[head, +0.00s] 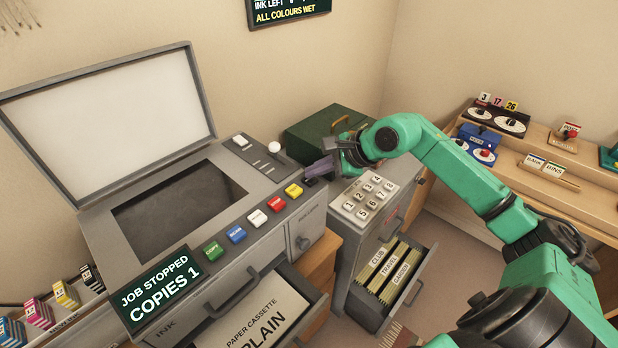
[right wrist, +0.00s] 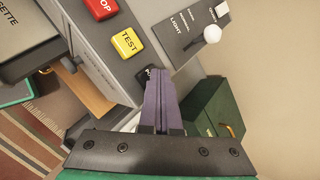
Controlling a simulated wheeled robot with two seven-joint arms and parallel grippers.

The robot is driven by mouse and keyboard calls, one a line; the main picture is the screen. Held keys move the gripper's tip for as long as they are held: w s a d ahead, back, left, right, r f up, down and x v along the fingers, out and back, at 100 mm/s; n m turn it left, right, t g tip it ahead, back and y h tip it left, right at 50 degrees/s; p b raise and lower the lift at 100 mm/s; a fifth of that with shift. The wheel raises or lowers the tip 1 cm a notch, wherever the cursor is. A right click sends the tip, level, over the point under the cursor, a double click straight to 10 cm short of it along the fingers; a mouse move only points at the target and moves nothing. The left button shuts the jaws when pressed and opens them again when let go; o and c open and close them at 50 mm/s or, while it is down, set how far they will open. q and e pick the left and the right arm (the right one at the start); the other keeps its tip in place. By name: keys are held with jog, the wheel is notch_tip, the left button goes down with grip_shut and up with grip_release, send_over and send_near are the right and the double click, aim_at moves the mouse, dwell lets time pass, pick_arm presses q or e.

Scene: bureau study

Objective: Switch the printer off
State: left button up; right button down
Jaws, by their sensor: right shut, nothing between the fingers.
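The grey printer (head: 262,222) stands on the left with its lid raised. Its display (head: 160,289) reads "JOB STOPPED COPIES 1". A row of coloured buttons runs along its front, with a yellow one (head: 293,191) labelled TEST in the right wrist view (right wrist: 127,42). Beyond it is a dark button (right wrist: 149,76) whose label starts with "P", mostly hidden by my fingers. My right gripper (head: 312,172) is shut and empty, its purple fingertips (right wrist: 156,72) at that dark button. I cannot tell whether they touch it. My left gripper is not in view.
A green box (head: 325,128) stands behind my right gripper. A cabinet with a number keypad (head: 364,200) and an open file drawer (head: 395,280) is to the right. The printer's paper drawer (head: 262,318) is open. A slider panel with a white knob (head: 274,147) sits near the lid.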

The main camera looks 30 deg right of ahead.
aim_at(315, 179)
jog(key=shift+r+p, duration=0.3)
jog(key=shift+r, duration=0.5)
notch_tip(315, 179, up, 6)
jog(key=p, duration=0.3)
dwell(0.4)
